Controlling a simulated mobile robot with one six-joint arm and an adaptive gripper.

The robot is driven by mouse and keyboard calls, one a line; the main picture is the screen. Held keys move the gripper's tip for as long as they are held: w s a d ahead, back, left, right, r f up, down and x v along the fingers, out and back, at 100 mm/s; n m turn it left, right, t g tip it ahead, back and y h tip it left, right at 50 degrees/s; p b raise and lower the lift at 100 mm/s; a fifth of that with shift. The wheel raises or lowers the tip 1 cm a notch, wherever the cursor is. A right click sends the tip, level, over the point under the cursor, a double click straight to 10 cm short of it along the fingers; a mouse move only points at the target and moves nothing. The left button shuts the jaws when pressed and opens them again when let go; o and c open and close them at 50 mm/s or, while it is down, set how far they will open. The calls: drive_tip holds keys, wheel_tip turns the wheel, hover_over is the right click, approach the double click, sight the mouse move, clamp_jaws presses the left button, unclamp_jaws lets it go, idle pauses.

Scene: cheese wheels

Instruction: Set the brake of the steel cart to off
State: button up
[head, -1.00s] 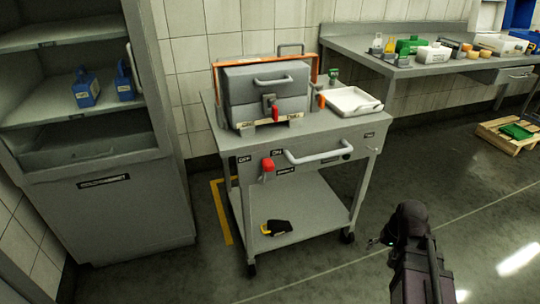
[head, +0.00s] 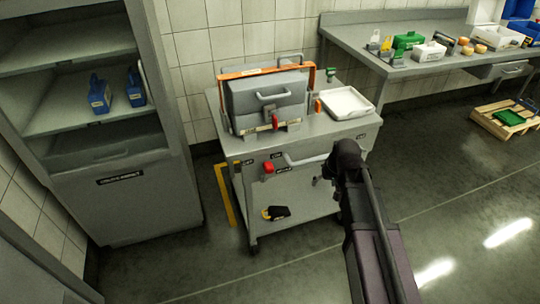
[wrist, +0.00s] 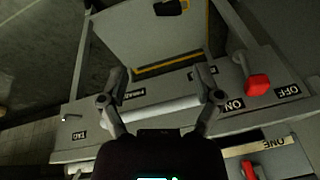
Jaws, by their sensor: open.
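The steel cart (head: 345,135) stands in the middle of the head view. Its brake lever has a red knob (head: 268,167) on the front face, left of the pale bar handle (head: 305,160). In the wrist view, turned about, the red knob (wrist: 258,85) sits between the ON label (wrist: 235,104) and the OFF label (wrist: 288,90); I cannot tell which setting it is at. My gripper (head: 322,172) is open and empty in front of the cart's right half. In the wrist view the bar handle shows between the fingers (wrist: 160,97); touching cannot be told. The knob lies beside them, apart.
A grey case with an orange frame (head: 265,100) and a white tray (head: 347,103) stand on the cart top. A black and yellow item (head: 276,213) lies on its lower shelf. A cabinet (head: 140,205) stands left; a workbench (head: 400,70) is at right. Floor in front is clear.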

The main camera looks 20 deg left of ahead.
sight(271, 165)
drive_tip(key=a+r+n+y+p, duration=0.1)
drive_tip(key=a+r+p, duration=0.3)
drive_tip(key=a, duration=0.3)
drive_tip(key=a+r+n+p, duration=0.1)
drive_tip(key=a+r+p, duration=0.3)
drive_tip(key=a+r, duration=0.2)
drive_tip(key=shift+s+a+r+n+y, duration=0.3)
drive_tip(key=shift+a+r+y, duration=0.1)
drive_tip(key=shift+a, duration=0.65)
drive_tip(key=shift+f, duration=0.2)
drive_tip(key=b+x, duration=1.2)
drive_tip(key=x, duration=0.1)
drive_tip(key=shift+w+f, duration=0.1)
drive_tip(key=shift+f, duration=0.15)
clamp_jaws()
